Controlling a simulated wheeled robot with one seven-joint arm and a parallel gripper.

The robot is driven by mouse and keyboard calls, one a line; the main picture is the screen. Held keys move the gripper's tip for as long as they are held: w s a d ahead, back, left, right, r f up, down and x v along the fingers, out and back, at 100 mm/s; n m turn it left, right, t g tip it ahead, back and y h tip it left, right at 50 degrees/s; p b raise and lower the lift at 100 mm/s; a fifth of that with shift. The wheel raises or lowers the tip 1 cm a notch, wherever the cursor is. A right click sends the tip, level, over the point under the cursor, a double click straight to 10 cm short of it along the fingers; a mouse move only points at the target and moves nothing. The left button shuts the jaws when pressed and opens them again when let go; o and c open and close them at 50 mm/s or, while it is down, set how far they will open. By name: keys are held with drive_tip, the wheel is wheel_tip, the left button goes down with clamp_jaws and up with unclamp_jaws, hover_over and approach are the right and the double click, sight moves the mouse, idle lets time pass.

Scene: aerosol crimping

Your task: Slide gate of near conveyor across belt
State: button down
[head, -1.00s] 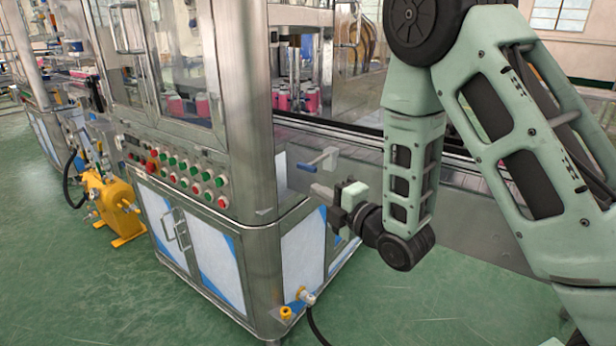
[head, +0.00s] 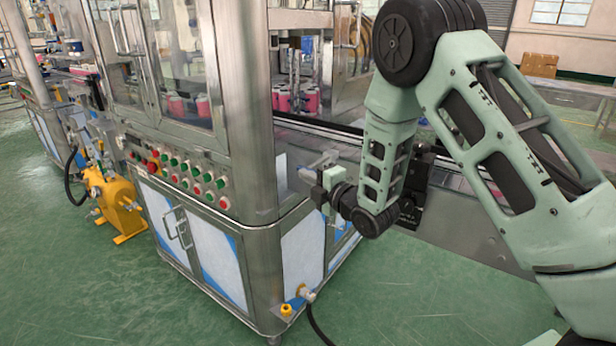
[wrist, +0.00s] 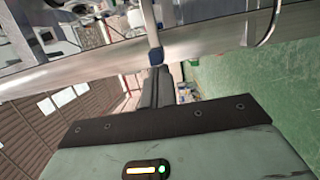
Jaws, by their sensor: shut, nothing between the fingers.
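A small lever with a blue grip (head: 321,163) sits on the side of the near conveyor (head: 455,232), by the machine's corner; I take it to be the gate's handle. In the head view my gripper (head: 319,192) is right beside it and covers part of it. In the wrist view the dark fingers (wrist: 155,84) are shut with nothing between them, and a blue piece (wrist: 156,54) shows just past their tips. I cannot tell whether they touch it. The gate plate itself is not clearly seen.
The steel cabinet with a row of buttons (head: 182,180) stands just left of my gripper. Its corner post (head: 245,110) is close. Pink-and-white cans (head: 284,99) stand behind the glass. The green floor (head: 400,300) in front is open.

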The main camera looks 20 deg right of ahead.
sight(319, 164)
drive_tip(key=w+d+b, duration=0.2)
drive_tip(key=d, duration=0.1)
drive_tip(key=w+d+b, duration=0.1)
drive_tip(key=d, duration=0.1)
drive_tip(key=shift+w+d+f+b, duration=0.1)
drive_tip(key=shift+w+d+b, duration=0.1)
drive_tip(key=shift+w+b, duration=0.15)
drive_tip(key=shift+w+d, duration=0.2)
drive_tip(key=shift+d+r, duration=0.1)
drive_tip(key=shift+r, duration=0.1)
